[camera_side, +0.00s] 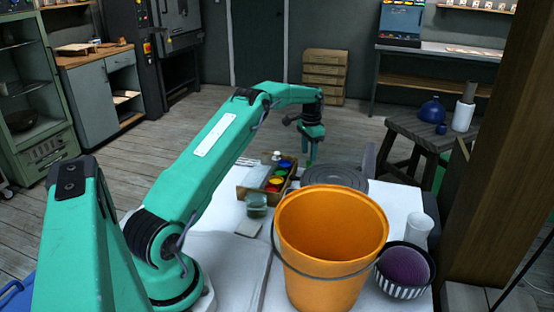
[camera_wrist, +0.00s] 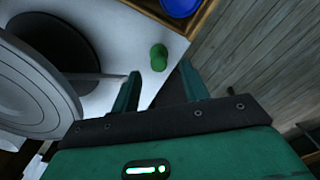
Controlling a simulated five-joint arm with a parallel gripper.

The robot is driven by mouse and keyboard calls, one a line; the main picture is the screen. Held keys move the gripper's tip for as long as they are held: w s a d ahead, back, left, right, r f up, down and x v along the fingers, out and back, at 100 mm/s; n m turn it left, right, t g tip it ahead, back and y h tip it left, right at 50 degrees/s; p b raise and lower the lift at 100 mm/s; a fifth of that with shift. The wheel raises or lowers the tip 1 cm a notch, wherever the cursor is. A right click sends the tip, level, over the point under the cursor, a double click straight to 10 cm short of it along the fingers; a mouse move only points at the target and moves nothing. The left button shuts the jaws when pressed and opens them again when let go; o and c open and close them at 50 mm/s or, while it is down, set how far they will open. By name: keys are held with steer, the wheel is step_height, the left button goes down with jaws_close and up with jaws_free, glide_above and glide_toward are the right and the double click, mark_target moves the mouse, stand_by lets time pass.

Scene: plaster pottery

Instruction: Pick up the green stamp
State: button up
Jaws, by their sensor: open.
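The green stamp (camera_wrist: 158,57) is a small rounded green piece on the white table, near its edge, in the wrist view. My gripper (camera_wrist: 160,70) is open and empty, with its two fingers apart. In that view the stamp lies just beyond the fingertips, between their lines; the height gap is hard to judge. I cannot make out the stamp for certain in the side view.
A wooden box (camera_side: 245,191) with coloured round pieces stands left of my gripper. A grey turntable (camera_side: 345,176) is close on the right. An orange bucket (camera_side: 325,262) stands nearer, beside a striped bowl (camera_side: 400,291) and a white cup (camera_side: 417,230). A glass jar (camera_side: 256,205) stands before the box.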

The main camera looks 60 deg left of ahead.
mark_target(309, 162)
steer(key=shift+f, duration=0.1)
steer(key=shift+d+f, duration=0.1)
steer(key=shift+f, duration=2.4)
jaws_close()
steer(key=shift+r, duration=0.1)
steer(key=shift+r, duration=4.95)
